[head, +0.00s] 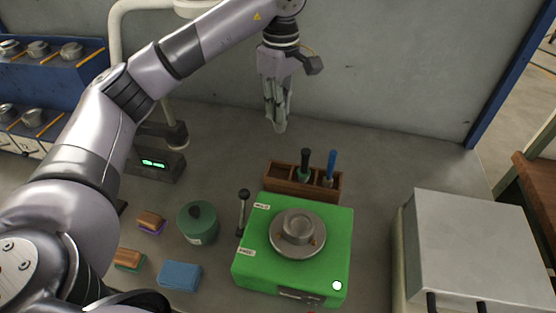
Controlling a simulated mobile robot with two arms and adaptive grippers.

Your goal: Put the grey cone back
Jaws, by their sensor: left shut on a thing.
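My left gripper (277,98) hangs fingers-down in the upper middle, above the back of the bench. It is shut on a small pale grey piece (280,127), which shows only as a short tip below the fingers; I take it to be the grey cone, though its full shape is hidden. A green machine (254,262) stands on the bench below, with a round grey plate and stepped hub (298,230) on top. A brown wooden rack (283,186) behind it holds a dark-handled tool (305,163) and a blue one (330,165). My right gripper is out of view.
A large grey box (480,245) stands at right. A green round pot (197,222), blue block (180,276) and brush-like blocks (150,221) lie left of the machine. A blue shelf (55,85) holds grey metal pieces. The bench behind the rack is clear.

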